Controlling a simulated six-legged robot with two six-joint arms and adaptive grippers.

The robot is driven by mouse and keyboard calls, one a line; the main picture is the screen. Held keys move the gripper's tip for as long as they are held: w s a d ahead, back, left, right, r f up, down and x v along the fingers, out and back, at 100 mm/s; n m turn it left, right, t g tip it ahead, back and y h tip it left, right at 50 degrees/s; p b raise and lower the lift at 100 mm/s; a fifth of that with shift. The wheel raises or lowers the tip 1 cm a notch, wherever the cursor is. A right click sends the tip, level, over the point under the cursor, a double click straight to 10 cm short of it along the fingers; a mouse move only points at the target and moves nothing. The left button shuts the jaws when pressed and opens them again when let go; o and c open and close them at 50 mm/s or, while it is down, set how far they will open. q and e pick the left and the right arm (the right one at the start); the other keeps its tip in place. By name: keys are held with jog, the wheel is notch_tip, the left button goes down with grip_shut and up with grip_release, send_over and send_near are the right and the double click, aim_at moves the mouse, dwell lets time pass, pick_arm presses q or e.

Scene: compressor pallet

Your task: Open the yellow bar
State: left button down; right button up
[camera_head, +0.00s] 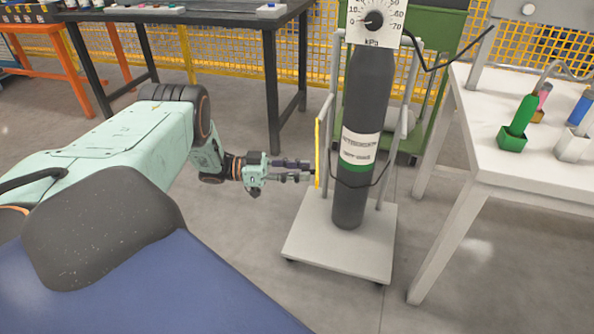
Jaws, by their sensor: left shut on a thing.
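The yellow bar (317,150) is a thin upright strip on the left side of a wheeled cylinder cart (336,245). A dark gas cylinder (365,110) with a white and green label stands upright on the cart. My left gripper (313,173) reaches in from the left at the lower part of the bar. Its fingers are shut on the yellow bar, though the contact is small in the picture. My right gripper is not in view.
A pressure gauge (376,20) sits at the cylinder's top, with a dark hose around the cylinder. A white table (510,160) with coloured holders stands close on the right. A dark table (230,14) stands behind left. Grey floor is clear between my arm and the cart.

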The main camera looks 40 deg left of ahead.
pick_arm(q)
jog(key=shift+d, duration=0.1)
jog(key=c, duration=1)
grip_release()
jog(key=shift+c, duration=0.2)
jog(key=v, duration=1.2)
